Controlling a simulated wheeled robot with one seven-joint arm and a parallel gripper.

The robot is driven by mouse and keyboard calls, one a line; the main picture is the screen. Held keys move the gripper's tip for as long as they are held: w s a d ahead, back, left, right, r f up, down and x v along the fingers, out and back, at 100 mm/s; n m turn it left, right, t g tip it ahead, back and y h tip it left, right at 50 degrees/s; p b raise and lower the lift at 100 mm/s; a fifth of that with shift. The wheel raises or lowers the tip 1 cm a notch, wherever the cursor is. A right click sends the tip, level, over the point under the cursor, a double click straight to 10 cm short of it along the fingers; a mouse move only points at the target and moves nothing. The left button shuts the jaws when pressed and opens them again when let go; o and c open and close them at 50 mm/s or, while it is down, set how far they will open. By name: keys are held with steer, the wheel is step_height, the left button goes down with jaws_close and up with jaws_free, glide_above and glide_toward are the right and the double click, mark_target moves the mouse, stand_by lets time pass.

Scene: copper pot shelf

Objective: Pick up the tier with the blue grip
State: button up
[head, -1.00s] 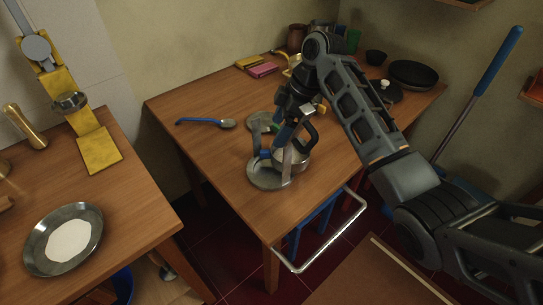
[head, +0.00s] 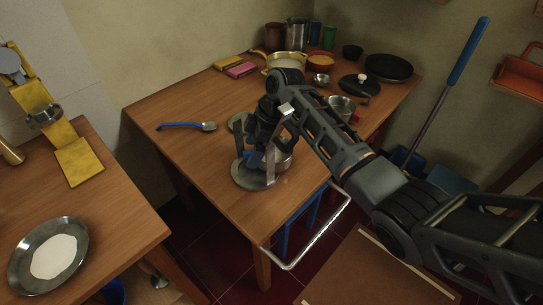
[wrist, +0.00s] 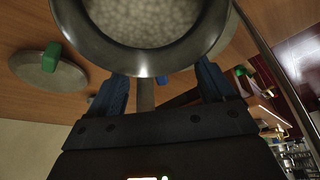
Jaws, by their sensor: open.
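The round metal tier (wrist: 226,40) fills the top of the wrist view, with pale grainy contents inside. In the head view the tier (head: 285,160) is partly hidden behind my gripper. It stands in a metal carrier with a round base (head: 247,182) and upright sides, near the table's front edge. A small blue patch (wrist: 162,80) below the tier's rim may be its grip; I cannot tell for sure. My gripper (head: 256,160) is open and points down at the carrier. Its fingers, seen in the wrist view (wrist: 160,88), are apart beneath the rim; contact is unclear.
A disc with a green grip (wrist: 50,57) lies left of the tier in the wrist view. A blue-handled spoon (head: 185,126) lies left on the table. Pots, cups, a pan (head: 388,67) and a lid (head: 360,86) stand at the back. A metal rail (head: 318,238) runs along the front.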

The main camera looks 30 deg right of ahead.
jaws_close()
stand_by(0.6)
